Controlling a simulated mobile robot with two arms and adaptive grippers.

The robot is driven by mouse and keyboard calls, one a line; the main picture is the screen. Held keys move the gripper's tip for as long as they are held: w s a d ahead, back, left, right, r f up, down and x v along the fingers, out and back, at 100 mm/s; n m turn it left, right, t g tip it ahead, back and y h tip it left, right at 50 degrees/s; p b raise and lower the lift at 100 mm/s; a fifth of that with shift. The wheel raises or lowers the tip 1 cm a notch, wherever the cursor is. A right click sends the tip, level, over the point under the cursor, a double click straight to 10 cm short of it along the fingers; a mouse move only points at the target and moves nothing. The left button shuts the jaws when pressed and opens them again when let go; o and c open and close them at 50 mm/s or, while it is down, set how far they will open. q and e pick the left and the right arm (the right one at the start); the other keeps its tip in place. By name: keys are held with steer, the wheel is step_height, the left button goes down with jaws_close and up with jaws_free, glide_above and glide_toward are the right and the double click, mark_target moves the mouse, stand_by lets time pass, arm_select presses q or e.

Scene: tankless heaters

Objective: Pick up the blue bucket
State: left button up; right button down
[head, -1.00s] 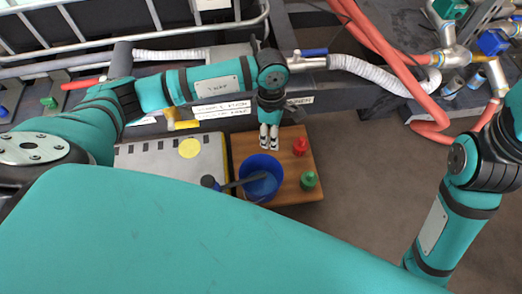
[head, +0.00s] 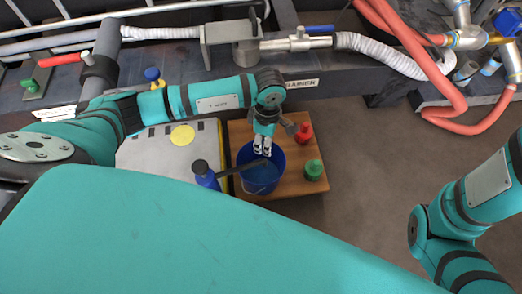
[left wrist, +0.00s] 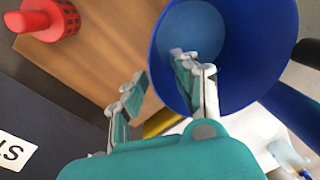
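The blue bucket (head: 262,178) stands upright on a small wooden table (head: 299,183). My left gripper (head: 262,151) is at the bucket's far rim in the head view. In the left wrist view the bucket (left wrist: 245,60) fills the top right. My left gripper (left wrist: 157,68) is open there, with one finger over the bucket's opening and the other outside the wall. Whether either finger touches the bucket cannot be told. My right arm is at the right of the head view, with its gripper out of frame.
A red bottle (head: 303,133) and a green bottle (head: 313,170) stand on the table right of the bucket. A dark-handled blue object (head: 206,176) stands left of it. Pipes and a white hose (head: 380,52) lie behind. Brown floor (head: 350,150) is clear to the right.

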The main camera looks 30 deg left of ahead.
arm_select(q)
steer(key=b, duration=0.4)
glide_above(261, 169)
steer(key=w, duration=0.3)
step_height(261, 169, down, 5)
steer(key=shift+s, duration=0.1)
steer(key=shift+r, duration=0.1)
jaws_close()
